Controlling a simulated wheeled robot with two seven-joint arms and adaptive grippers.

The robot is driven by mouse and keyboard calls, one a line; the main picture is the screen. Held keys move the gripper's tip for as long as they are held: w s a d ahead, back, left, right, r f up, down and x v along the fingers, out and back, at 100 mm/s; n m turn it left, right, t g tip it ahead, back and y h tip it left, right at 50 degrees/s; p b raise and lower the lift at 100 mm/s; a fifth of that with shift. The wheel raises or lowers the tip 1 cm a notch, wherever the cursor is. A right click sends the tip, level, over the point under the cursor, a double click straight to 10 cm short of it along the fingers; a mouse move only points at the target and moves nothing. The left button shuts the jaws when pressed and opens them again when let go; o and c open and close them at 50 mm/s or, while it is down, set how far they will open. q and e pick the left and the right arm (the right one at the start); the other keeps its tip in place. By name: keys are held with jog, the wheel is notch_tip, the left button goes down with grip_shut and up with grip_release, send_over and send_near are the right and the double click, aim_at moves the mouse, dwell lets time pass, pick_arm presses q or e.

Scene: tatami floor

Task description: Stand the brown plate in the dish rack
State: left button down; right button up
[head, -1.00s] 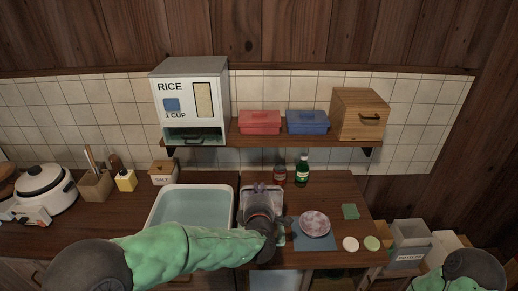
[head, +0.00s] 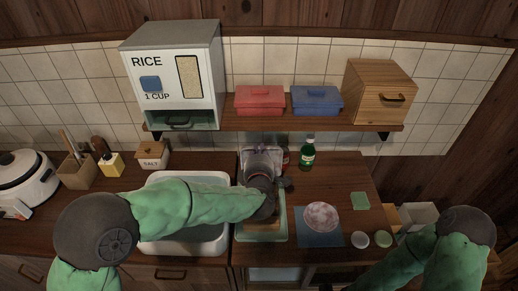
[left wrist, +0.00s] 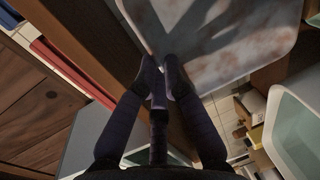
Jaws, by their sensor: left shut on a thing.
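My left gripper (head: 262,152) reaches over the counter from the left, and its dark purple fingers are shut. They also show closed in the left wrist view (left wrist: 160,78). A rounded, mottled grey-brown plate (left wrist: 235,38) is at the fingertips there, and I take it as the held plate. In the head view the plate (head: 262,164) shows small and greyish, partly hidden by my wrist. A pale green rack or tray (head: 284,232) lies below and nearer, partly covered by my arm. The plate appears above and behind it. My right gripper is out of view.
The sink (head: 160,245) is left of the rack. A round pinkish dish (head: 321,216) lies on a blue cloth (head: 310,240) to the right. A green bottle (head: 307,154) stands behind. A shelf (head: 345,118) hangs low over the back of the counter.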

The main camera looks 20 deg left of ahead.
pick_arm(q)
notch_tip(320, 180, down, 5)
jog(key=b, duration=0.3)
jog(key=shift+r, duration=0.2)
jog(key=shift+b, duration=0.35)
dwell(0.4)
jog(key=shift+f+b, duration=0.6)
jog(key=shift+b, duration=0.15)
dwell(0.4)
jog(key=shift+f+b, duration=0.25)
jog(key=shift+b, duration=0.05)
jog(key=shift+f+b, duration=1.05)
jog(key=shift+b, duration=0.1)
dwell(1.4)
jog(key=c, duration=1.3)
grip_release()
jog(key=shift+s, duration=0.1)
